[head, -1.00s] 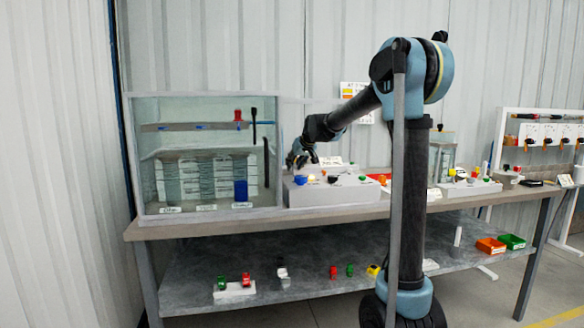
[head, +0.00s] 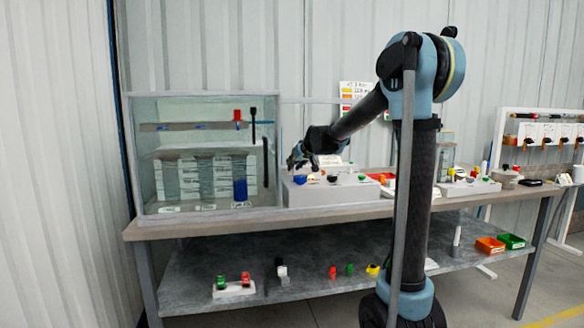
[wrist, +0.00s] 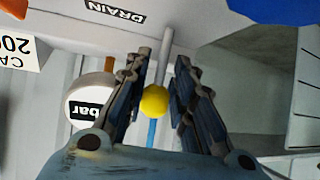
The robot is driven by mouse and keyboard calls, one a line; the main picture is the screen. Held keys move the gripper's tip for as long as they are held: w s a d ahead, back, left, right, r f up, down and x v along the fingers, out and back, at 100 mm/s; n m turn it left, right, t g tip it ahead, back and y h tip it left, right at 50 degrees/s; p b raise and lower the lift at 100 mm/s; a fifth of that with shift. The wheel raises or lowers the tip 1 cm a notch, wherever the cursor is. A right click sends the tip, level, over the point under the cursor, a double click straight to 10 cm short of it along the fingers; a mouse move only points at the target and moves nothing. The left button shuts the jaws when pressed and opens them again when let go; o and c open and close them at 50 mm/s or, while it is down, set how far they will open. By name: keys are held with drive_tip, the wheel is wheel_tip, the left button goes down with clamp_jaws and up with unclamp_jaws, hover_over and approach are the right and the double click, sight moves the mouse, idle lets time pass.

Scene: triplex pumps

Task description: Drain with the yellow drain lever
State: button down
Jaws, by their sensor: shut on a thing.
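The yellow drain lever shows in the wrist view as a round yellow ball knob (wrist: 155,101) on a thin stem, below a DRAIN label (wrist: 115,12). My gripper (wrist: 163,62) has one finger on each side of the knob and is shut on it. In the head view my gripper (head: 298,160) is low over the left part of a grey control box (head: 335,194) on the bench. The lever is too small there to make out clearly at the fingers.
A clear-walled tank (head: 146,180) stands left of the box. A round "bar" gauge (wrist: 90,108) sits close beside my left finger in the wrist view, and a blue part (wrist: 285,8) is at the upper right. The bench (head: 340,213) continues right with more fixtures.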

drive_tip(key=shift+s+d+f+t+y, duration=0.15)
drive_tip(key=shift+s+t+y, duration=0.25)
drive_tip(key=shift+t, duration=0.35)
drive_tip(key=shift+s+d+f+t+y, duration=0.1)
drive_tip(key=shift+s+t+y, duration=0.3)
drive_tip(key=shift+t, duration=0.35)
drive_tip(key=c, duration=1.6)
unclamp_jaws()
drive_tip(key=shift+s+r, duration=0.1)
drive_tip(key=shift+c, duration=0.2)
drive_tip(key=shift+v, duration=5.9)
drive_tip(key=shift+s, duration=0.1)
